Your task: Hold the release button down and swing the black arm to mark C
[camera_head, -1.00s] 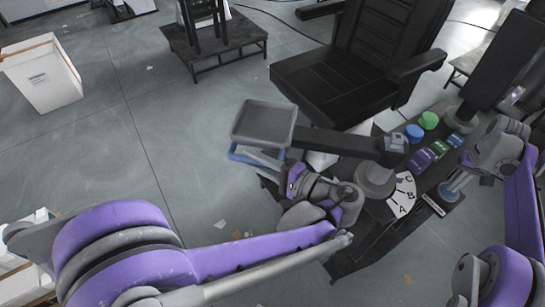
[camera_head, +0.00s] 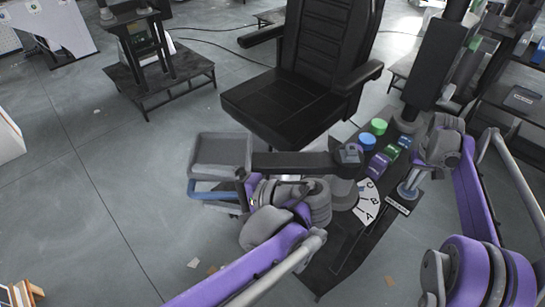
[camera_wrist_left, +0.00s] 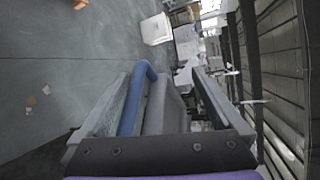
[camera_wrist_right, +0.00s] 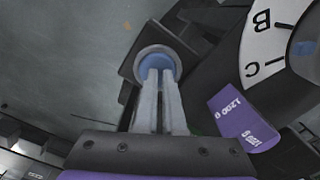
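The black arm (camera_head: 290,163) runs left from its pivot column to a grey tray (camera_head: 220,150). A blue handle (camera_head: 212,193) sits below the tray; it also shows in the left wrist view (camera_wrist_left: 133,100). My left gripper (camera_head: 246,190) is at the handle, its fingers wide apart with the blue bar between them, nearer one finger. The white dial (camera_head: 366,208) carries marks A, B and C; C is at its far end. My right gripper (camera_wrist_right: 160,85) has its fingers together over the blue release button (camera_wrist_right: 157,58) in a grey ring. Its tips appear to touch the button.
A black chair (camera_head: 290,105) stands just behind the arm. Blue (camera_head: 367,141) and green (camera_head: 379,126) round knobs and purple blocks (camera_head: 378,166) sit beside the dial. A low black table (camera_head: 160,85) stands at the back left. The floor at left is open.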

